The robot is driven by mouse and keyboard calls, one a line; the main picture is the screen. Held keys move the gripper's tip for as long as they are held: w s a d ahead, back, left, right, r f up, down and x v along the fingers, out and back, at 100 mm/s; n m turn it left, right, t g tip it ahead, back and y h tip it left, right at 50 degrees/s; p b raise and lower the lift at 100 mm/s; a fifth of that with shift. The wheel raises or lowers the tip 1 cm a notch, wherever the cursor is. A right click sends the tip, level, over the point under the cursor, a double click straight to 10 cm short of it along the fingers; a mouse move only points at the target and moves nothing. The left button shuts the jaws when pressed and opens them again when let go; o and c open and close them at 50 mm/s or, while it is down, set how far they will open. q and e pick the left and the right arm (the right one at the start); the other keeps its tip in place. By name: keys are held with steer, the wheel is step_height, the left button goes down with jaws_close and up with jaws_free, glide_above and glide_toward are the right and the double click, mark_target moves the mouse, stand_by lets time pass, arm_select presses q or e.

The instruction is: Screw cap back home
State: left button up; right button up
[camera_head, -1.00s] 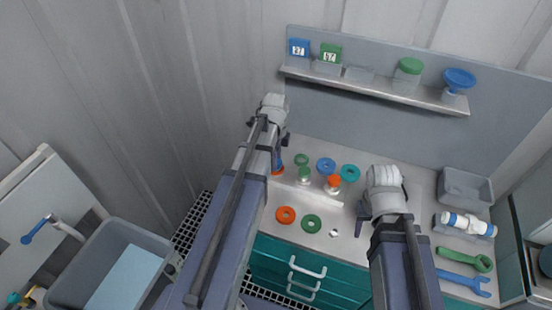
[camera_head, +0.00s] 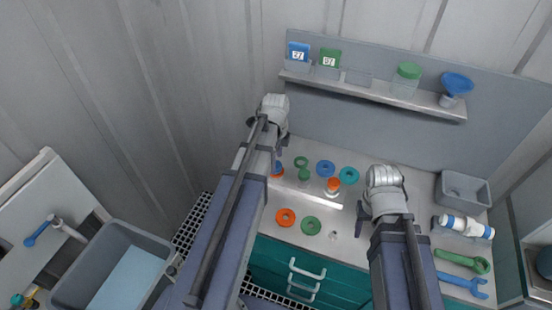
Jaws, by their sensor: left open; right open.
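Small vessels stand in a row on the bench: one with a green top (camera_head: 304,174), one with an orange top (camera_head: 333,185), and one with blue and orange parts (camera_head: 278,172) close below my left gripper (camera_head: 281,150). The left gripper is open; its arm partly hides that vessel, and I cannot tell whether they touch. My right gripper (camera_head: 359,218) is open and empty over the bench, right of the orange-topped vessel. A small pale round piece (camera_head: 333,235) lies at the front; I cannot tell if it is a cap.
Blue (camera_head: 326,168), teal (camera_head: 349,175), orange (camera_head: 285,217) and green (camera_head: 311,225) rings lie on the bench. A grey bin (camera_head: 463,189), white-blue cylinder (camera_head: 466,226), green wrench (camera_head: 462,262) and blue wrench (camera_head: 462,284) are at right. A shelf (camera_head: 385,91) holds containers.

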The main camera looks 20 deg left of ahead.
arm_select(q)
step_height(320, 180, up, 4)
steer(key=shift+f+p, duration=0.25)
steer(key=shift+p, duration=0.95)
steer(key=shift+o, duration=1)
steer(key=shift+f, duration=0.15)
steer(key=shift+o, duration=0.4)
steer(key=shift+n, duration=0.6)
steer(key=n, duration=0.3)
steer(key=shift+f+n+b, duration=0.15)
steer(key=shift+n+b, duration=0.15)
steer(key=shift+n, duration=0.1)
steer(key=n, duration=0.4)
steer(key=shift+n, duration=0.4)
steer(key=n, duration=0.4)
steer(key=shift+f+n, duration=0.15)
steer(key=shift+n, duration=0.15)
steer(key=n, duration=0.4)
steer(key=shift+n, duration=0.3)
arm_select(e)
step_height(320, 180, up, 2)
steer(key=shift+r, duration=0.25)
